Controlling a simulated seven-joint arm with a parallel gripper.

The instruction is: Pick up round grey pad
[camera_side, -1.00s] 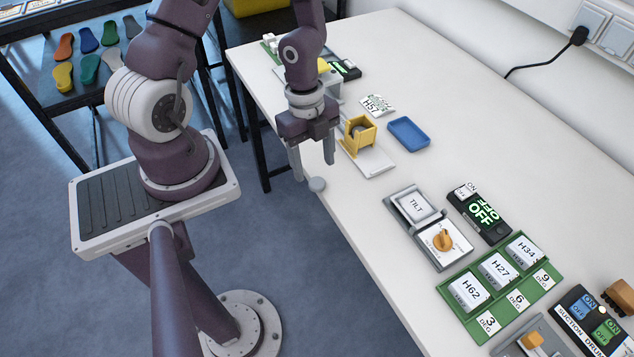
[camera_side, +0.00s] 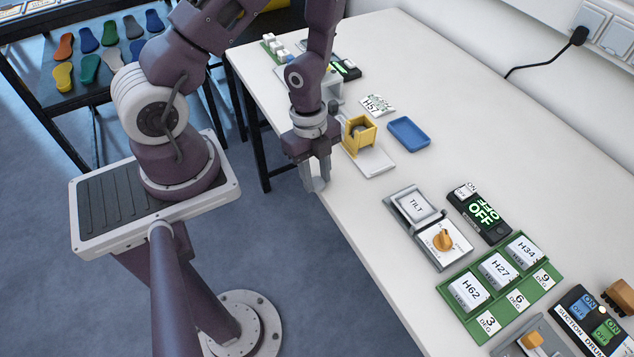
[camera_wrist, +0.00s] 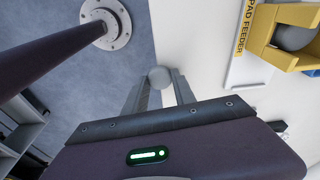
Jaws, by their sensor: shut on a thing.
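The round grey pad (camera_wrist: 160,77) shows in the wrist view between the fingertips of my gripper (camera_wrist: 160,88). In the side view my gripper (camera_side: 318,184) is low at the table's left edge, shut on the pad. The fingers hide most of the pad (camera_side: 318,185) there, and I cannot tell whether it still touches the table.
A yellow pad feeder (camera_side: 360,134) with a white base stands right of my gripper; it also shows in the wrist view (camera_wrist: 290,40). A blue tray (camera_side: 409,134) lies beyond it. Tilt controls (camera_side: 430,225) are nearer the camera. The table (camera_side: 350,205) near the gripper is clear.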

